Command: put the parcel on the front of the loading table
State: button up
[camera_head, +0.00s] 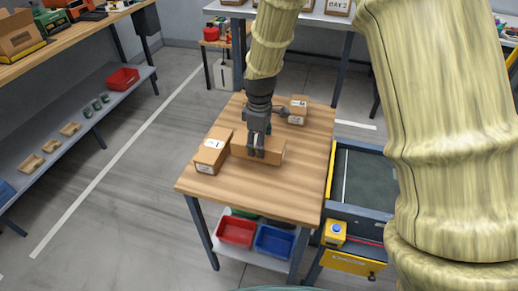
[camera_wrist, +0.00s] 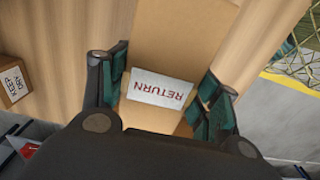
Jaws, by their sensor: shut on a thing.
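The parcel my gripper holds is a brown cardboard box (camera_head: 274,152), over the middle of the wooden loading table (camera_head: 250,192). In the wrist view this parcel (camera_wrist: 180,35) has a white label reading RETURN, and the fingers lie on either side of it. My gripper (camera_head: 257,152) is shut on it from above. I cannot tell whether its underside touches the tabletop. The front part of the table is bare.
A second brown box (camera_head: 212,151) sits close to the left of the held parcel. A smaller box (camera_head: 298,108) stands at the table's back. A conveyor-like unit (camera_head: 360,185) adjoins the right side. Red (camera_head: 236,231) and blue (camera_head: 274,241) bins sit below. Shelving (camera_head: 70,125) is at left.

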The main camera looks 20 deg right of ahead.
jog(key=shift+s+f, duration=0.2)
jog(key=shift+f, duration=0.25)
jog(key=shift+w+f+p, duration=0.1)
jog(key=shift+f+p, duration=0.25)
jog(key=shift+f, duration=0.8)
jog(key=shift+f, duration=0.15)
jog(key=o, duration=1.2)
jog(key=shift+o, duration=0.2)
notch_tip(320, 180, up, 12)
jog(key=shift+r+b, duration=0.15)
jog(key=shift+b, duration=0.6)
